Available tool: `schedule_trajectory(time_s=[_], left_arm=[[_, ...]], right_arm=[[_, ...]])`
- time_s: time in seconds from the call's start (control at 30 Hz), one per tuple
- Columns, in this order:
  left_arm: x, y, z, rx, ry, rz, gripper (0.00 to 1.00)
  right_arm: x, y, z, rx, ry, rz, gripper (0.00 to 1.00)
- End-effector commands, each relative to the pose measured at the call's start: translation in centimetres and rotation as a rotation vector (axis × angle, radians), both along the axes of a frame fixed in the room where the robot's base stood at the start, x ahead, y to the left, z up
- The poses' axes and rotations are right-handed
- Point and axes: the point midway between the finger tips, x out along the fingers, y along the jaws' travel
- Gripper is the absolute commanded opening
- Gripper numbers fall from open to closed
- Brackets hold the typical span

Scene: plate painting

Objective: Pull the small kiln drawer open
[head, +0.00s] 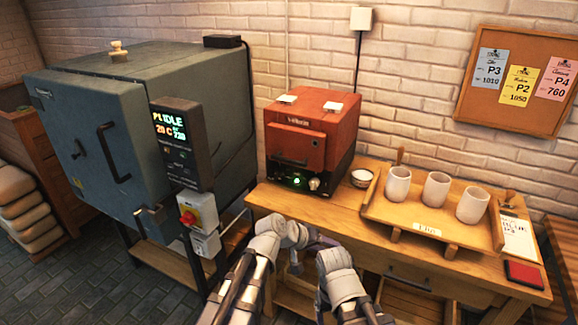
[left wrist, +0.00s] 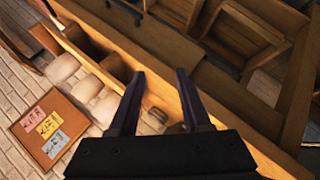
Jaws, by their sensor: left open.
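The small kiln (head: 310,135) is a red-orange box on the wooden table, with a dark handle on its front and a lit green display below. Its front looks closed; I cannot make out a gap at a drawer. My left gripper (left wrist: 160,75) is open and empty in the left wrist view, its two dark fingers apart above wood. In the head view my left arm's wrist is in front of the table edge, below the kiln and apart from it. My right arm shows beside it, but I cannot see its fingers. The kiln is not visible in the left wrist view.
A wooden tray (head: 380,215) with three white cups stands right of the kiln, beside a small bowl (head: 361,178). A large blue-grey kiln (head: 95,140) stands at left, its control box (head: 178,145) jutting out. The table (head: 330,205) has a handled drawer (head: 409,277) underneath.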

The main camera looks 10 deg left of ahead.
Motion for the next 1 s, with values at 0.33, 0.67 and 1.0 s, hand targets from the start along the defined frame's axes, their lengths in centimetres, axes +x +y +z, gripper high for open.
schedule_trajectory(time_s=[0.33,0.67,1.0], left_arm=[[16.2,11.1,9.8,-0.689,-0.224,0.6,0.47],[18.8,16.7,11.6,-0.863,-0.254,0.789,0.47],[20.6,16.0,11.6,-0.862,-0.252,0.784,0.47]], right_arm=[[0.0,0.0,-2.7,0.0,0.0,0.0,0.76],[0.0,0.0,-3.1,0.0,0.0,0.0,0.76],[0.0,0.0,-3.0,0.0,0.0,0.0,0.76]])
